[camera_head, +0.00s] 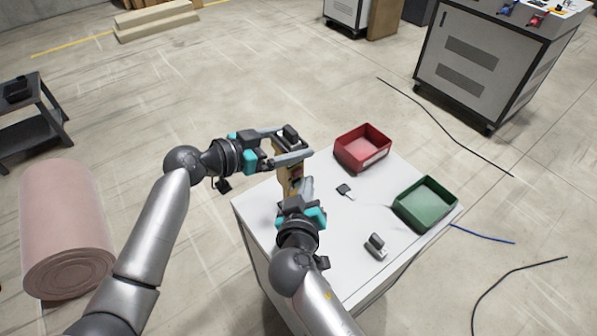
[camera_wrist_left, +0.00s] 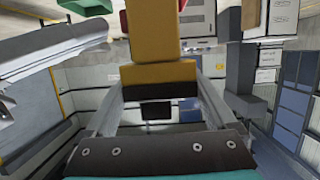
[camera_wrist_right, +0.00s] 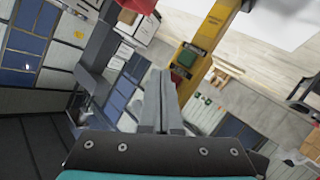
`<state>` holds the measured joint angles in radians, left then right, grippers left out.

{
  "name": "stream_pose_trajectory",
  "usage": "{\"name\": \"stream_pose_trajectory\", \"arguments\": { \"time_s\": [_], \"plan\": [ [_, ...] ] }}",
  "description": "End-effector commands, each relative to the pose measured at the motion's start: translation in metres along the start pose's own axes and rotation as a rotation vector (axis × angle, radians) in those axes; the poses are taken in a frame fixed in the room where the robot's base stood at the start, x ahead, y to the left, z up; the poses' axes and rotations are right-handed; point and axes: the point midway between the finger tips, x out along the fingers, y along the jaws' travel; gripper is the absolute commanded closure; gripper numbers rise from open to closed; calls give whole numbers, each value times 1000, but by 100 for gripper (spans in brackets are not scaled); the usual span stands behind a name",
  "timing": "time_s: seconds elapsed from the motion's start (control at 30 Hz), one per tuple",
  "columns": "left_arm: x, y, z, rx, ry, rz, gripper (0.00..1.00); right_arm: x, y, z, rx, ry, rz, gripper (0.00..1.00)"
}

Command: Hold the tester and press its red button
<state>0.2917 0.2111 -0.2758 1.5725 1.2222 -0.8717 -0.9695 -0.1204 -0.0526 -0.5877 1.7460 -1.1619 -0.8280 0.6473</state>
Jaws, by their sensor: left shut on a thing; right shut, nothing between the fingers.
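The tester (camera_head: 292,178) is a yellow upright body with a dark top. My left gripper (camera_head: 293,146) is shut on it near its upper end and holds it above the white table. In the left wrist view the yellow tester (camera_wrist_left: 160,74) sits between the fingers. My right gripper (camera_head: 307,186) is shut and empty, just below and beside the tester. In the right wrist view its closed fingertips (camera_wrist_right: 160,78) are close to the tester (camera_wrist_right: 212,32), with a green patch in a dark housing facing them.
A red bin (camera_head: 362,153) and a green bin (camera_head: 425,207) stand on the white table (camera_head: 335,222). A small black item (camera_head: 344,189) and a grey-black item (camera_head: 376,246) lie there too.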

Motion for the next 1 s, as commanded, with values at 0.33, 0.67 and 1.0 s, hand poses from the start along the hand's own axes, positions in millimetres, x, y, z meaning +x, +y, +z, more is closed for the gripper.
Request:
{"name": "stream_pose_trajectory", "arguments": {
  "time_s": [0.33,0.67,1.0],
  "plan": [
    [0,1,1,-3,-2,2,100,-10,7,9,-1,-3,0,100],
    [0,1,1,-4,-2,2,100,-31,23,24,-1,-3,0,100],
    [0,1,1,-4,-2,3,100,-35,26,26,0,-1,0,100]
  ]
}}
